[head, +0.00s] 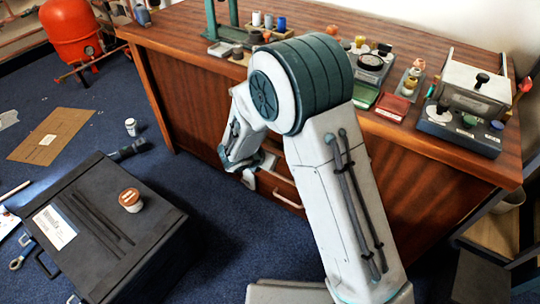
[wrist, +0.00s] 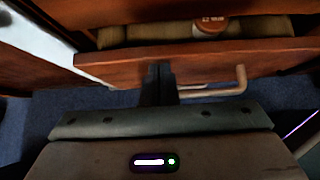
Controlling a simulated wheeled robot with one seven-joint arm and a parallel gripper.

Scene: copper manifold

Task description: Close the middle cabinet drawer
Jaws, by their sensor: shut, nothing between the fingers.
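A wooden cabinet drawer (wrist: 110,68) stands partly open in the wrist view, with its inside showing behind the front panel. Its bar handle (wrist: 240,78) sticks out to the right of my fingers. My gripper (wrist: 159,72) is shut and empty, its fingertips at the drawer front, left of the handle's bent end. I cannot tell whether they touch the panel. In the head view the drawer (head: 284,187) is low on the desk's front, mostly hidden behind my arm. Which drawer of the cabinet it is cannot be told.
Inside the drawer lie a tan roll-like item (wrist: 150,33) and an orange-brown capped item (wrist: 210,25). A wooden desk (head: 190,90) carries instruments and jars. A black case (head: 160,225) with a brown-lidded jar (head: 131,200) stands left of my arm. Blue carpet (head: 225,255) lies between.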

